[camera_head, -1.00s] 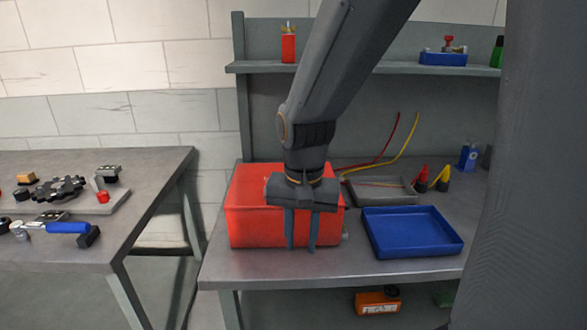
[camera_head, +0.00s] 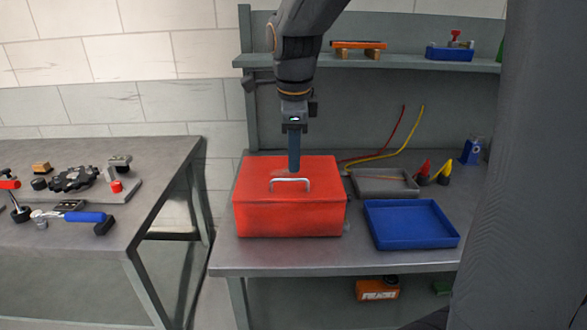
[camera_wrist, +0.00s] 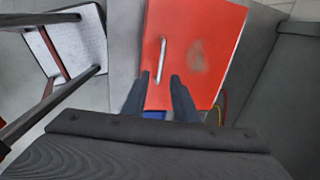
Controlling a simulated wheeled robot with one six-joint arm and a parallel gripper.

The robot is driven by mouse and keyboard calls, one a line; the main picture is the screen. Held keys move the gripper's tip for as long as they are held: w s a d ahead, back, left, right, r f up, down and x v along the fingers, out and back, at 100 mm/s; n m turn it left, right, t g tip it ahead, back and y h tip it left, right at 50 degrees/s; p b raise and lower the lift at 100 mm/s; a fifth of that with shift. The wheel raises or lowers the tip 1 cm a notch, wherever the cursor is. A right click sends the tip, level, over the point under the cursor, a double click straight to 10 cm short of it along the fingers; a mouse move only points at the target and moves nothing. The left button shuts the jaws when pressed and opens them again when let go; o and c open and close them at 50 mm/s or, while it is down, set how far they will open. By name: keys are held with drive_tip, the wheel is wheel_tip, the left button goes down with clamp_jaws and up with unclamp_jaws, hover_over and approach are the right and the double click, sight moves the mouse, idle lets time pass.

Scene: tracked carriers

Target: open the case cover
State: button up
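The red case (camera_head: 290,220) stands on the workbench with its flat cover (camera_head: 255,175) shut. A pale metal handle (camera_head: 290,181) is on top of the cover. In the wrist view the cover (camera_wrist: 205,35) fills the upper middle, with the handle (camera_wrist: 162,62) running lengthwise and a dark smudge beside it. My gripper (camera_head: 294,171) points down over the cover, just behind the handle in the head view, seen edge-on. In the wrist view my gripper (camera_wrist: 160,78) is open and empty, its fingers spread on either side of the handle's near end. Contact with the cover cannot be told.
A blue tray (camera_head: 411,243) stands right of the case, with a grey tray (camera_head: 385,194) behind it. Red and yellow cables (camera_head: 408,145) rise behind. A shelf (camera_head: 400,65) runs above the bench. A second table (camera_head: 150,165) with parts stands at left.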

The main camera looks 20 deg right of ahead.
sight(294, 179)
drive_tip(key=shift+w+d+f+p, duration=0.15)
drive_tip(key=shift+w+f, duration=0.1)
drive_tip(key=shift+f, duration=1)
drive_tip(key=shift+w+f+p, duration=0.15)
drive_tip(key=shift+w+f, duration=0.05)
drive_tip(key=shift+f, duration=1.05)
clamp_jaws()
